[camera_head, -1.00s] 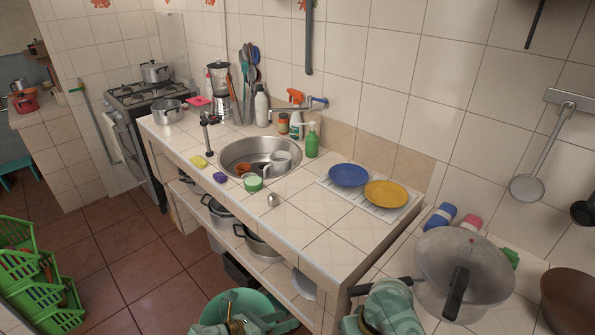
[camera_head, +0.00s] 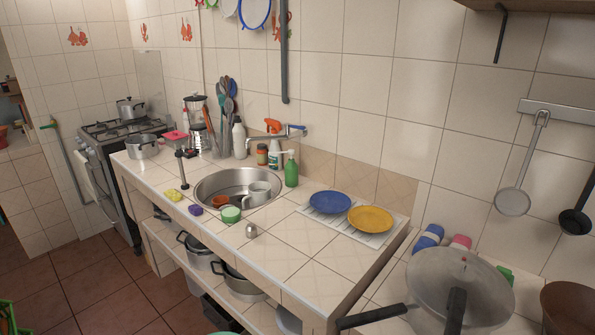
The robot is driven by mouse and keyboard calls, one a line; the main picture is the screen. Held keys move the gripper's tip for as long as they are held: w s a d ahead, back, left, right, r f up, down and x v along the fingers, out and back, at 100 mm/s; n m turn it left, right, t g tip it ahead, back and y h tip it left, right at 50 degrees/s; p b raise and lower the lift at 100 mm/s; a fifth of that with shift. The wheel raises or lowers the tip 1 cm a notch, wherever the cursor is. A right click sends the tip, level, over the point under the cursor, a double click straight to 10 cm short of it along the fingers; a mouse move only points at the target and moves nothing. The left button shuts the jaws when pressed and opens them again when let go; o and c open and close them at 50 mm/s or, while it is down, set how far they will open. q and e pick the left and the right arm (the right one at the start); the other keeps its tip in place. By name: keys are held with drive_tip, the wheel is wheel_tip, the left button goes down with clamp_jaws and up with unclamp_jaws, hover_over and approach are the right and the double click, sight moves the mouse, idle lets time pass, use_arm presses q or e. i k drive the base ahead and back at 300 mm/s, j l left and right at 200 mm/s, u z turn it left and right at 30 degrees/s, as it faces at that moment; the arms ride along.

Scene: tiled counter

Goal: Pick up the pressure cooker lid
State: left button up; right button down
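A second black handle (camera_head: 370,317) sticks out to the left at a lower level and looks like the pot's. The two handles point different ways. Neither of my grippers is in view.
A blue plate (camera_head: 330,202) and a yellow plate (camera_head: 370,219) lie on a white rack left of the cooker. Small bottles or packs (camera_head: 429,236) stand behind it. A brown bowl (camera_head: 570,305) is close on its right.

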sight(470, 295)
drive_tip(key=z, duration=1.25)
drive_tip(key=j+z, duration=0.4)
drive_tip(key=i+l, duration=0.05)
